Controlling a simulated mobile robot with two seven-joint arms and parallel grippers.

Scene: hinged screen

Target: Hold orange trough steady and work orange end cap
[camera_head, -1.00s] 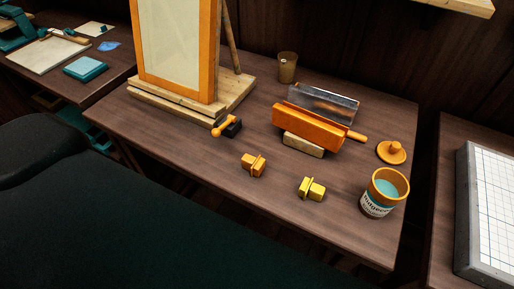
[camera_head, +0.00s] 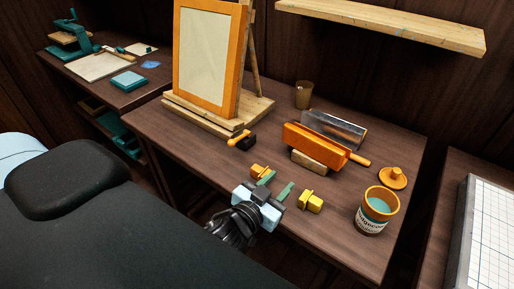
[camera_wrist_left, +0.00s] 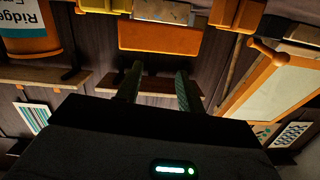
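The orange trough (camera_head: 316,145) lies on a small wooden block (camera_head: 308,162) on the table; it also shows in the left wrist view (camera_wrist_left: 160,38). The orange end cap (camera_head: 258,171) lies on the table in front and left of it, apart from the trough. It shows at the top edge of the left wrist view (camera_wrist_left: 240,12). A yellow end cap (camera_head: 312,202) lies to its right. My left gripper (camera_head: 279,181) is open, its green fingers apart, at the table's front edge beside the orange end cap. Nothing shows between the fingers in the left wrist view (camera_wrist_left: 158,70). My right gripper is out of view.
A tin (camera_head: 374,214) and an orange lid (camera_head: 393,178) stand at the right. A metal-bladed piece (camera_head: 335,130) lies behind the trough, a brown cup (camera_head: 304,94) farther back. An orange-framed screen (camera_head: 210,60) stands at the back left. The table's front left is clear.

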